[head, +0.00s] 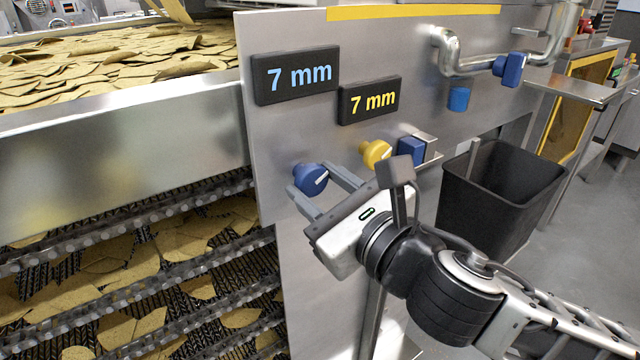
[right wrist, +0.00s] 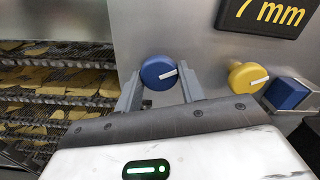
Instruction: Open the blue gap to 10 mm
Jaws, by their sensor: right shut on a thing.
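The blue knob (head: 310,178) with a white pointer line sits on the steel panel. My right gripper (head: 312,186) has its fingers on either side of this knob and is shut on it. The right wrist view also shows the blue knob (right wrist: 159,72) between the two fingers (right wrist: 158,88), its white line pointing right and slightly up. The display with blue digits (head: 296,72) reads 7 mm. The display with yellow digits (head: 369,99) also reads 7 mm. A yellow knob (head: 376,154) is to the right of the blue one. My left gripper is not in view.
A blue block in a bracket (head: 413,151) sits just right of the yellow knob. A black bin (head: 500,190) stands at the right. A bent pipe with a blue handle (head: 510,69) is above it. Conveyor layers with chips (head: 120,270) lie at the left.

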